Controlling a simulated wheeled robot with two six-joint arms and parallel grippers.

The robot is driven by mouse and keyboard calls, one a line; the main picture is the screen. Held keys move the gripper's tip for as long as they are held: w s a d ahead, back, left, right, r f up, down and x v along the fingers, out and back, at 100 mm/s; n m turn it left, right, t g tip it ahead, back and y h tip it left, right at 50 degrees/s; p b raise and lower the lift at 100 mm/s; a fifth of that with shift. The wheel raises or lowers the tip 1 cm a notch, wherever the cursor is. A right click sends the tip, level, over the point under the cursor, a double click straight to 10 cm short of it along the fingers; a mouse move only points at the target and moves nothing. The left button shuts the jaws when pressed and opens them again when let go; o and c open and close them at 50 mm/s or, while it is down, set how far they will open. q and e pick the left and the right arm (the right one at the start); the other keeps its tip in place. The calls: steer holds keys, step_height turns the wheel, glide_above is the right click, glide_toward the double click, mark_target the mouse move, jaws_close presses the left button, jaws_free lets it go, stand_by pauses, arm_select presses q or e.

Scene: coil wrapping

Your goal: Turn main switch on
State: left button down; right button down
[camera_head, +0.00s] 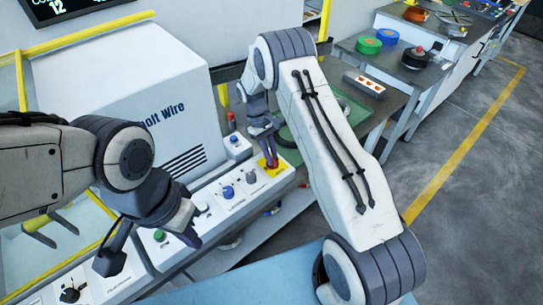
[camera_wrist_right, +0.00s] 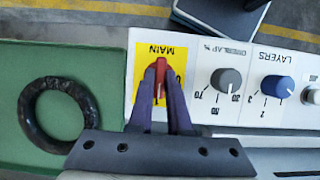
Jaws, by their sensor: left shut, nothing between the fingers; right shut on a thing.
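The main switch is a red knob (camera_wrist_right: 160,72) on a yellow plate (camera_wrist_right: 144,62) marked MAIN, upside down in the right wrist view. In that view the knob points almost straight up and down. My right gripper (camera_wrist_right: 163,95) is shut on the knob, one finger on each side. In the head view my right gripper (camera_head: 271,158) reaches down onto the yellow plate (camera_head: 277,171) at the far right end of the white control panel (camera_head: 211,209). My left gripper (camera_head: 110,260) is shut and empty over the left part of the panel.
A grey overlap knob (camera_wrist_right: 226,80) and a blue layers knob (camera_wrist_right: 278,87) sit beside the switch. A dark ring (camera_wrist_right: 58,85) lies in a green tray (camera_wrist_right: 20,125) on the other side. A green button (camera_head: 159,236) is near my left gripper.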

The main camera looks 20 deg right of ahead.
steer(key=shift+w+r, duration=0.15)
steer(key=shift+w, duration=0.05)
stand_by(0.3)
steer(key=c, duration=0.9)
jaws_free()
steer(key=shift+o, duration=0.2)
steer(key=shift+s, duration=0.1)
steer(key=b+v, duration=0.2)
steer(key=v, duration=0.8)
steer(key=shift+r, duration=0.2)
